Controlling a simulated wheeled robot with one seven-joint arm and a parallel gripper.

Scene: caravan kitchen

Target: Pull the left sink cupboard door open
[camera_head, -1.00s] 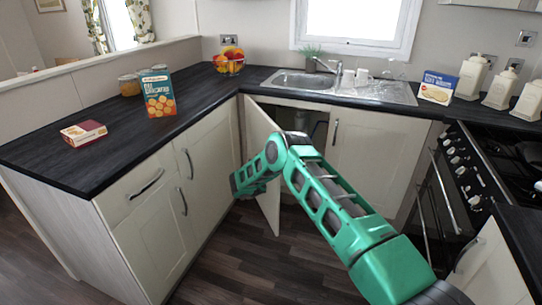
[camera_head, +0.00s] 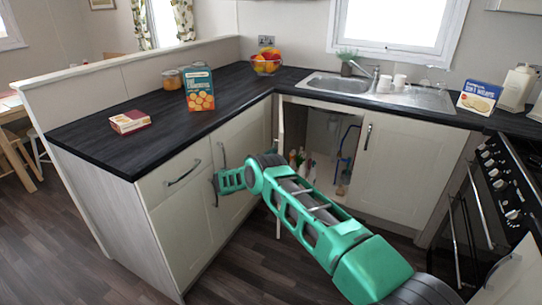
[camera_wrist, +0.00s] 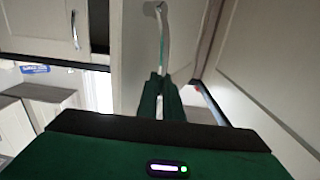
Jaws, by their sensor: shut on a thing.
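The left sink cupboard door (camera_head: 281,125) stands wide open, seen nearly edge-on in the head view, its lower part hidden behind my arm. In the wrist view its pale face (camera_wrist: 134,45) fills the upper middle, with a metal bar handle (camera_wrist: 161,22). My gripper (camera_wrist: 161,82) is shut on that handle, its green fingers around the bar's near end. In the head view my gripper's green body (camera_head: 232,180) is beside the door, in front of the left cupboards; its fingertips cannot be made out there.
The cupboard interior (camera_head: 318,135) shows bottles and a blue pipe. The right sink door (camera_head: 405,165) is shut. The left-hand cupboards (camera_head: 185,230) with bar handles stand close to my gripper. The oven (camera_head: 485,220) is at right. Dark floor (camera_head: 240,265) is clear in front.

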